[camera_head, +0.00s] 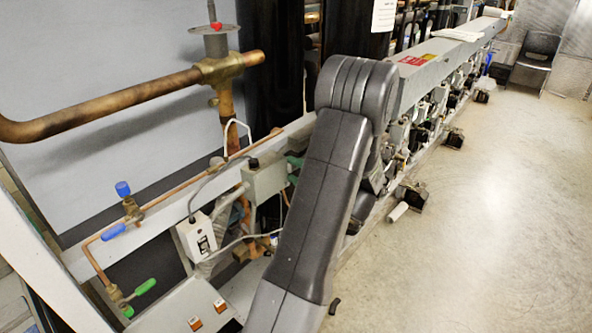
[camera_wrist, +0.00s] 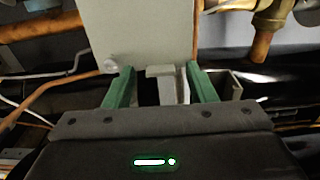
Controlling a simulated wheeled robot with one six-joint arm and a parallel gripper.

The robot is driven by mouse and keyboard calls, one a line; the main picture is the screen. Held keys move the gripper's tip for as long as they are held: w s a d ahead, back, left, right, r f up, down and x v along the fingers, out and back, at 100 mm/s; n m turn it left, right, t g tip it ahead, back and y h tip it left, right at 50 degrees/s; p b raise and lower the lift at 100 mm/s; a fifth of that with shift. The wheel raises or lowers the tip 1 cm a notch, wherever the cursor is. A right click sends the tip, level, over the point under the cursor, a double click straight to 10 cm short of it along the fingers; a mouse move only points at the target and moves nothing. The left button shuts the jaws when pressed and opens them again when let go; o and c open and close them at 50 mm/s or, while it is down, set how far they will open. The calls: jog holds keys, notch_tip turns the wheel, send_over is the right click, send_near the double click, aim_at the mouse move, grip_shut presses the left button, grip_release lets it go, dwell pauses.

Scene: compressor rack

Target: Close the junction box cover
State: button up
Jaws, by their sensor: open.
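A grey-green junction box (camera_head: 265,178) is mounted on the rack rail, left of my arm in the head view. In the wrist view a flat grey panel (camera_wrist: 138,32), apparently part of this box, fills the upper middle, with a round fastener at its lower left corner. I cannot tell how far the cover stands open. My gripper (camera_wrist: 160,72) is open, its two green fingers apart at the panel's lower edge. A small grey bracket-like piece shows between them. I cannot tell whether the fingers touch the panel. In the head view my arm hides most of the gripper.
A white switch box (camera_head: 197,238) sits left of the junction box, with cables between. Copper pipes (camera_head: 110,105) and blue- and green-handled valves (camera_head: 125,207) are at the left. A copper pipe (camera_wrist: 40,27) also crosses the wrist view. The floor (camera_head: 490,220) at right is mostly clear.

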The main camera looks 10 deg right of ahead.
grip_shut()
jog(key=shift+w+a+f+b, duration=0.1)
jog(key=shift+w+f+b, duration=0.1)
jog(key=shift+b, duration=1)
jog(key=shift+w+r, duration=0.1)
jog(key=shift+r, duration=0.15)
grip_release()
jog(key=shift+w, duration=0.1)
jog(key=shift+a, duration=0.1)
